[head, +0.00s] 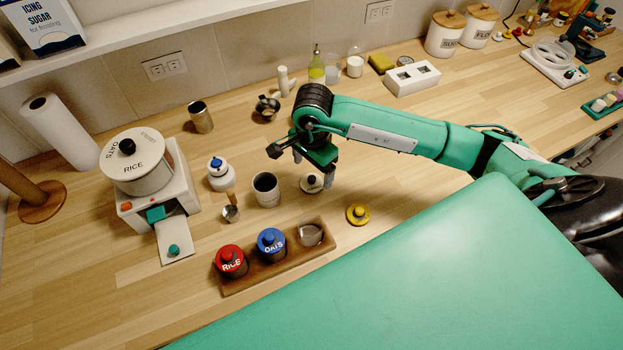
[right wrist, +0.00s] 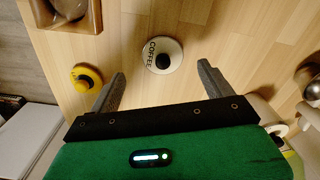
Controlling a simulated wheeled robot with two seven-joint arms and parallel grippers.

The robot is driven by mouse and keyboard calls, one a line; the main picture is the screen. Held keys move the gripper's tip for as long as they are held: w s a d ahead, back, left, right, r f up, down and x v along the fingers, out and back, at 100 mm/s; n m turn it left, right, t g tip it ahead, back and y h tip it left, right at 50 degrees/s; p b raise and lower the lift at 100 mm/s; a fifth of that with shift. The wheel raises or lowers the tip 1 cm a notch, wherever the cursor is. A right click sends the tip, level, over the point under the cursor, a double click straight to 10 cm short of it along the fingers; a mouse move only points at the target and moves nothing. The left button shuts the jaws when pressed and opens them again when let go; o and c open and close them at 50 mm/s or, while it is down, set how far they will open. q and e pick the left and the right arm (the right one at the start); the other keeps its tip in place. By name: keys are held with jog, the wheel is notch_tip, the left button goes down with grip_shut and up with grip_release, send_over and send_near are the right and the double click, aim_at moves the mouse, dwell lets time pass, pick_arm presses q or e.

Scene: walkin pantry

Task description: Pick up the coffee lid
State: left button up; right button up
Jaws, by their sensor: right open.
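The coffee lid (head: 312,183) is a white disc with a black knob, lying on the wooden counter right of an open white canister (head: 266,195). In the right wrist view the lid (right wrist: 157,46) shows its COFFEE lettering, lying flat ahead of the fingertips. My right gripper (head: 313,166) is over the counter at the lid, pointing down. Its two fingers (right wrist: 162,72) are apart, with nothing between them; the lid appears centred between their lines. I cannot tell the exact height above it. My left gripper is not in view.
A yellow lid (head: 357,215) lies in front of the coffee lid. A wooden tray (head: 265,280) holds red RICE and blue OATS jars and an open cup. A white dispenser (head: 185,200), a metal scoop (head: 231,213) and a blue-topped jar (head: 220,178) stand left.

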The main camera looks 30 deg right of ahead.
aim_at(312, 178)
jog(key=shift+f+p, duration=0.65)
jog(key=f+p, duration=0.1)
jog(key=f, duration=0.2)
jog(key=shift+w+f, duration=0.15)
jog(key=shift+w, duration=0.05)
jog(key=shift+f, duration=0.3)
jog(key=c, duration=1.1)
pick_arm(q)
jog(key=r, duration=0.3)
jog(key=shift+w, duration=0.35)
pick_arm(e)
jog(key=shift+o, duration=0.2)
